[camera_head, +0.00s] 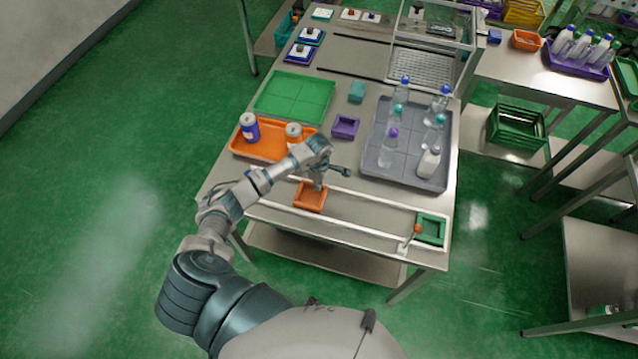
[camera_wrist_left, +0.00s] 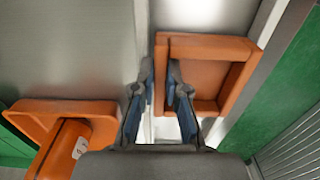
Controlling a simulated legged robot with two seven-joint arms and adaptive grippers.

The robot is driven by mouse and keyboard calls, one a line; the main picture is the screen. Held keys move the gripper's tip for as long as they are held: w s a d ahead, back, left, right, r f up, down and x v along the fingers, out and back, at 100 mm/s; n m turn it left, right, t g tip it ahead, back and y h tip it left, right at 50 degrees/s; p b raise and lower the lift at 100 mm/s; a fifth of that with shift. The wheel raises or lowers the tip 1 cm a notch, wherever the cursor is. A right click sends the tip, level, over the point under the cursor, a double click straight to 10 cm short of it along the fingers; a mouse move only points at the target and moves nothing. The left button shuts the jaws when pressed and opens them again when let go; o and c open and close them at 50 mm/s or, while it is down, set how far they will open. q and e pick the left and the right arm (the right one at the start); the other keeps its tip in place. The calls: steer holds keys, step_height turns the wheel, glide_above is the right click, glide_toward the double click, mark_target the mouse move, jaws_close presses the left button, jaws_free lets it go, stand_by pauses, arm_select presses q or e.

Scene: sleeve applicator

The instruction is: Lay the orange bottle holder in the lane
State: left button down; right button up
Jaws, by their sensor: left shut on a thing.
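The orange bottle holder (camera_head: 309,197) is a small square open box at the front of the table, between the two white rails of the lane (camera_head: 350,216). My left gripper (camera_head: 319,184) comes down on its far right side. In the left wrist view, the fingers of my left gripper (camera_wrist_left: 161,88) are shut on one wall of the orange holder (camera_wrist_left: 207,72). The holder looks about level; I cannot tell whether its base touches the lane floor. My right gripper is not in view.
A green holder (camera_head: 431,228) sits at the lane's right end, beside an orange-tipped post (camera_head: 417,230). An orange tray (camera_head: 268,150) with cans lies behind my wrist. A purple holder (camera_head: 345,127) and grey bottle tray (camera_head: 375,164) stand farther back. The lane's middle is clear.

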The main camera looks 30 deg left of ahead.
arm_select(q)
steer(key=shift+a+f, duration=0.35)
steer(key=shift+f, duration=0.05)
steer(key=shift+s+f+b, duration=0.15)
steer(key=shift+s+b, duration=0.1)
steer(key=shift+b, duration=0.1)
steer(key=c, duration=1.2)
jaws_free()
steer(key=shift+d+f, duration=0.1)
steer(key=shift+d, duration=0.15)
steer(key=shift+w+a, duration=0.15)
steer(key=shift+a, duration=0.1)
steer(key=shift+d+r, duration=0.1)
steer(key=shift+r, duration=0.15)
step_height(320, 180, up, 13)
steer(key=shift+w, duration=0.2)
